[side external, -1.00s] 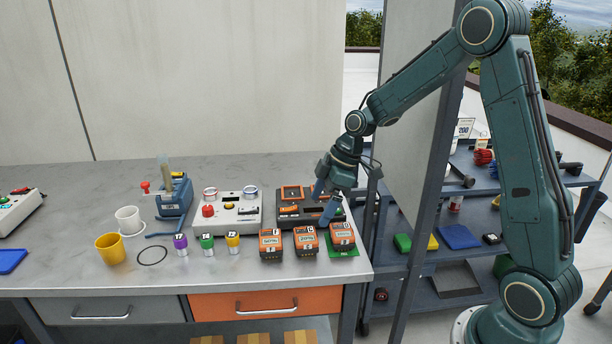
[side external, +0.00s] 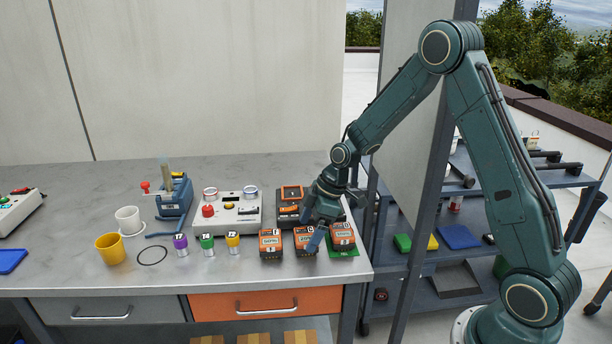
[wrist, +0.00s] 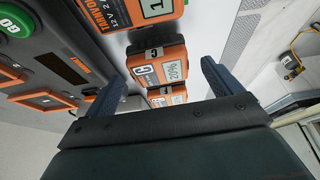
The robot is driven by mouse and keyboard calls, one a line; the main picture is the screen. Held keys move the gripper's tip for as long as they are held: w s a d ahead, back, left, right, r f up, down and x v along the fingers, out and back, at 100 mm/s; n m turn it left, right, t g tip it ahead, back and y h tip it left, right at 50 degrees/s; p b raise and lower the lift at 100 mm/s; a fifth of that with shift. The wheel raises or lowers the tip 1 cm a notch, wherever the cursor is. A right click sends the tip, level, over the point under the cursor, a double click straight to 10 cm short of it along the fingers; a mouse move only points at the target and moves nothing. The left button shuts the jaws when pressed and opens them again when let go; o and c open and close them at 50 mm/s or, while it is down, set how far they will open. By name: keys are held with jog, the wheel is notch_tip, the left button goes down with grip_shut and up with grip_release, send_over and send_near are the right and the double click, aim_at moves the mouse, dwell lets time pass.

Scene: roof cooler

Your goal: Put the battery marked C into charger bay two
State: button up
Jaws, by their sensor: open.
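The battery marked C (side external: 306,252) is an orange and dark block standing on the bench, in the middle of a row of three.
A battery marked F (side external: 271,246) stands to the left of C. Another battery (side external: 343,237) stands to the right on a green pad (side external: 347,254). A grey control box (side external: 228,212) and small coloured canisters (side external: 207,243) are further left. The bench's front edge is close.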

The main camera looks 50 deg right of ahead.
aim_at(306, 234)
jog(key=shift+x, duration=1.4)
jog(key=c, duration=1.4)
jog(key=shift+r, duration=0.15)
notch_tip(306, 234, up, 20)
jog(key=shift+f, duration=0.1)
